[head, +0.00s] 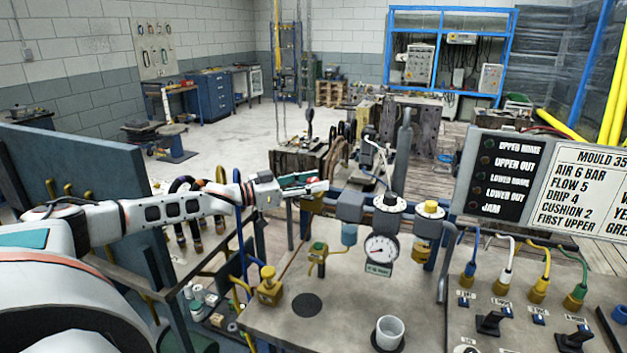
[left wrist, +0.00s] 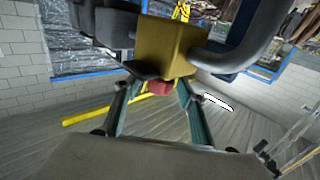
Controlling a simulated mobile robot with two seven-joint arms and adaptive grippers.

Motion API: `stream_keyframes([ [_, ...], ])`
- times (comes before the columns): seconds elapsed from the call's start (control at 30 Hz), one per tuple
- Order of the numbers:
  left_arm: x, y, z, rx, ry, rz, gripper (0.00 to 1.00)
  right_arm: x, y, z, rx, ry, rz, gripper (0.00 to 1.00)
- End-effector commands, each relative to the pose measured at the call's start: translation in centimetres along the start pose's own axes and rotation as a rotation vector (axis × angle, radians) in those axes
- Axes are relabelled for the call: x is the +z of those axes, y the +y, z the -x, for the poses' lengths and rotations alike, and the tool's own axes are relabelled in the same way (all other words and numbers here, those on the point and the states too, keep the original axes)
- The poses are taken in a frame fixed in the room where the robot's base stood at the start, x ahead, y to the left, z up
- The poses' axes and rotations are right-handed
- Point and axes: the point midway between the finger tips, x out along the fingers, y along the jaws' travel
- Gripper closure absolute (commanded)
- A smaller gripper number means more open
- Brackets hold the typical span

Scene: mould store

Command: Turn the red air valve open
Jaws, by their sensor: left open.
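The red air valve's handle (left wrist: 158,88) shows as a small red piece below a brass-coloured block (left wrist: 172,45) in the left wrist view. In the head view, a little red (head: 318,184) shows at my left gripper, above a brass body (head: 312,203) at the left end of the air unit. My left gripper (head: 308,184) reaches in from the left. Its two teal fingers (left wrist: 158,85) are open, one on each side of the red handle. I cannot tell if they touch it. Much of the handle is hidden. My right gripper is not in view.
A pressure gauge (head: 381,248) hangs on the air unit right of my gripper. A yellow-knobbed valve (head: 268,287) and a white cup (head: 390,331) stand on the bench (head: 335,320). A sign panel (head: 545,185) and coloured plugs are at the right. A blue panel (head: 85,190) stands left.

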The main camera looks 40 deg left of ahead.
Motion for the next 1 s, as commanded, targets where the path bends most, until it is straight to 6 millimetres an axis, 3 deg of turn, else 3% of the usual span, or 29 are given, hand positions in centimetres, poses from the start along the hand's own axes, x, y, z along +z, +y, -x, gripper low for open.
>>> stream_keyframes([
  [0.23, 0.01, 0.01, -0.05, 0.000, 0.000, 0.000, 0.62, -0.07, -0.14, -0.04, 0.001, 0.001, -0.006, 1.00],
  [0.37, 0.00, 0.01, -0.05, 0.000, 0.000, 0.000, 0.96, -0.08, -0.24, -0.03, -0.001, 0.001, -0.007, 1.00],
  [0.4, -0.01, 0.01, -0.05, 0.000, 0.001, 0.000, 0.99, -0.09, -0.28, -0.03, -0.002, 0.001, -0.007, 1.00],
  [1.0, 0.23, 0.17, -0.01, -0.088, 0.000, 0.003, 0.99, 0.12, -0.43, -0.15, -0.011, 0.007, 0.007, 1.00],
])
